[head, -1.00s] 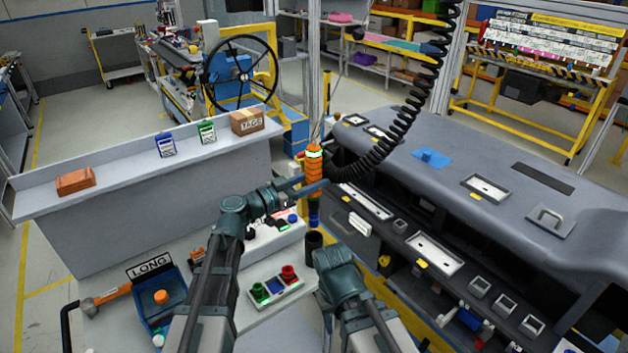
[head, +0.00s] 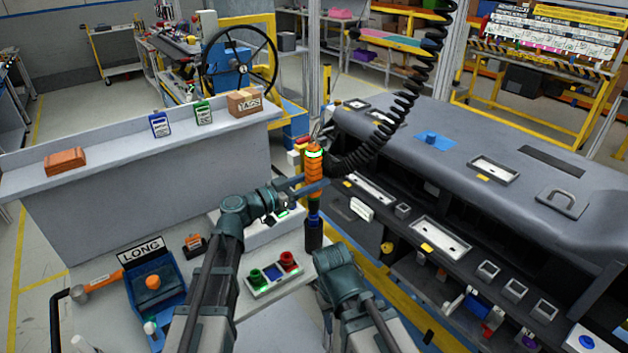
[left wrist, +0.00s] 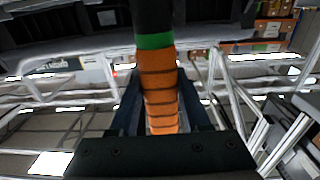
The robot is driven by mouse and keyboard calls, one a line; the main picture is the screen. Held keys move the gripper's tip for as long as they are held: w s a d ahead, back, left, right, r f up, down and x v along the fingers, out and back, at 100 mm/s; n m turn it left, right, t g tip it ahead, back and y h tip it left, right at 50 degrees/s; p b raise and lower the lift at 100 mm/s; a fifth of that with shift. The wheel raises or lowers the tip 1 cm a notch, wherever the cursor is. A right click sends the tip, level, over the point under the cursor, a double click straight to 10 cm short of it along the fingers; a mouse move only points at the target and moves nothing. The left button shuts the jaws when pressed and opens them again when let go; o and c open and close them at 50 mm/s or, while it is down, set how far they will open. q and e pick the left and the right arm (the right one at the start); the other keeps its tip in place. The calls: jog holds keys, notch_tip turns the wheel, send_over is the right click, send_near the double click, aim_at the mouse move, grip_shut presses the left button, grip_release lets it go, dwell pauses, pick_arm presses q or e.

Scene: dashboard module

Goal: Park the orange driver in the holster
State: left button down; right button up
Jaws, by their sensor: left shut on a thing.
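The orange driver (head: 314,172) hangs upright, with a green ring near its top and a blue and dark lower end. My left gripper (head: 312,187) is shut around its orange grip. In the left wrist view the ribbed orange grip (left wrist: 160,90) sits between my fingers. The dark, tube-like holster (head: 314,236) stands directly below the driver. The driver's lower end meets the holster's mouth in the head view; I cannot tell how far inside it is. My right arm shows beside the holster, but its fingers do not show.
A black coiled cable (head: 400,95) rises from near the driver's top. The dashboard module (head: 480,160) fills the right side. A button box (head: 272,275) stands left of the holster, and a blue LONG bin (head: 155,290) is further left. A grey shelf (head: 120,150) stands behind.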

aim_at(314, 207)
pick_arm(q)
jog(key=shift+f+b, duration=4.2)
jog(key=shift+f, duration=0.4)
jog(key=shift+c, duration=1.4)
grip_release()
jog(key=v, duration=1.4)
